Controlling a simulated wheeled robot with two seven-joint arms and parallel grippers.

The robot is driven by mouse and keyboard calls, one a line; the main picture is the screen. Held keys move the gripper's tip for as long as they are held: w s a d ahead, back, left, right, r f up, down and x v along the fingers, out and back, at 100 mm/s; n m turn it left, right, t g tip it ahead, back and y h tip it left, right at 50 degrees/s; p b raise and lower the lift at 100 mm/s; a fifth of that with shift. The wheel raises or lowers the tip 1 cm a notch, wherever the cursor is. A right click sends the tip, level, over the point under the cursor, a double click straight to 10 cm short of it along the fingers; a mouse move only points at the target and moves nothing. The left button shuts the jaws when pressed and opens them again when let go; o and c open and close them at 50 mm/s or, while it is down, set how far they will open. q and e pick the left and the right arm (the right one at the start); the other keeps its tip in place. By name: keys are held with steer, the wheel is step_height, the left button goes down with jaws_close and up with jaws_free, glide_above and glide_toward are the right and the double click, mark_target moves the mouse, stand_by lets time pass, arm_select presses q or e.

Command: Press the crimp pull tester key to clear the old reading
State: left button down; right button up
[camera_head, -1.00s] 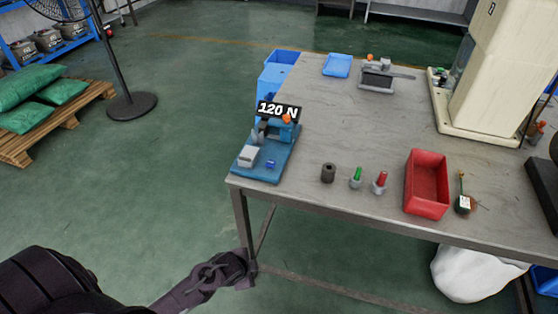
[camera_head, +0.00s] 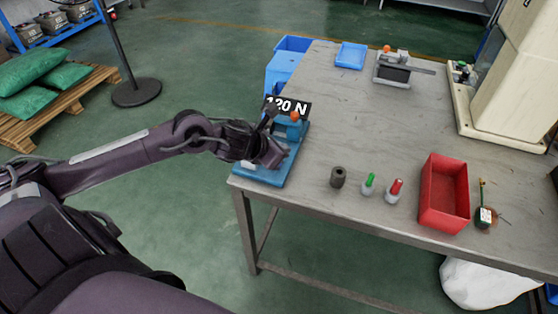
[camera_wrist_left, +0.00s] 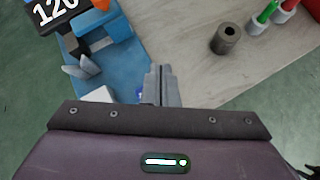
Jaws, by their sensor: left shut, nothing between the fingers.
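The blue crimp pull tester (camera_head: 262,178) stands at the table's near left corner. Its black display (camera_head: 287,105) reads 120 N; in the left wrist view the display (camera_wrist_left: 55,12) is cut off by the frame edge. My left gripper (camera_head: 276,158) is over the tester, hiding much of its front. In the left wrist view the left gripper (camera_wrist_left: 160,72) is shut and empty, pointing down at the tester base (camera_wrist_left: 125,62). A sliver of the blue key (camera_wrist_left: 139,95) shows just left of the fingers. I cannot tell whether they touch it. My right gripper is out of view.
Right of the tester stand a dark cylinder (camera_head: 338,177), a green-topped part (camera_head: 368,185) and a red-topped part (camera_head: 395,192). A red bin (camera_head: 443,196) is further right. A blue tray (camera_head: 351,55) lies at the back. The table's middle is clear.

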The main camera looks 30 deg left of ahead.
arm_select(q)
steer(key=a+r+m, duration=0.1)
steer(key=m, duration=0.1)
steer(key=a+r+m, duration=0.1)
steer(key=m, duration=0.1)
steer(key=a+r+m, duration=0.1)
steer(key=m, duration=0.2)
steer(key=shift+w+a+r+g, duration=0.1)
steer(key=shift+w+r+g, duration=0.2)
steer(key=shift+r, duration=0.05)
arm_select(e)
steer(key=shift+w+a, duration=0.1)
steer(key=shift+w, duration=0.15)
arm_select(q)
steer(key=shift+f, duration=0.1)
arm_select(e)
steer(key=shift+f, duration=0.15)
